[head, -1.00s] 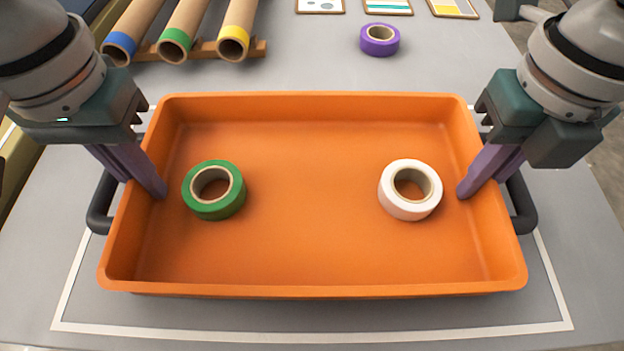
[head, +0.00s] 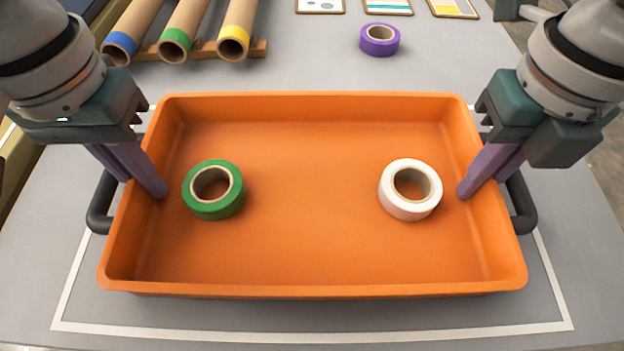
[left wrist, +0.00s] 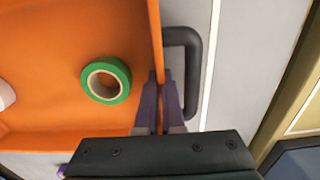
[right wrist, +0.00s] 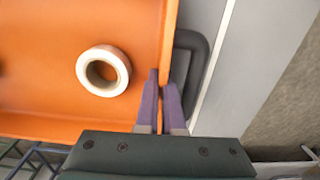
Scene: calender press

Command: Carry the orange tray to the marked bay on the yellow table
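The orange tray (head: 310,250) is level over a grey table, inside a white outline. It holds a green tape roll (head: 214,190) at left and a white tape roll (head: 410,190) at right. My left gripper (head: 145,184) straddles the tray's left wall beside a black handle (head: 101,202); in the left wrist view its fingers (left wrist: 160,102) are closed on the wall. My right gripper (head: 482,185) straddles the right wall beside the other handle (head: 521,203); its fingers (right wrist: 161,100) pinch that wall. I cannot tell whether the tray touches the table.
Several things stand at the back of the grey table (head: 310,75): cardboard tubes (head: 185,35) on a wooden rack, a purple tape roll (head: 380,40) and sample cards (head: 388,6). A strip of bare table lies in front of the tray.

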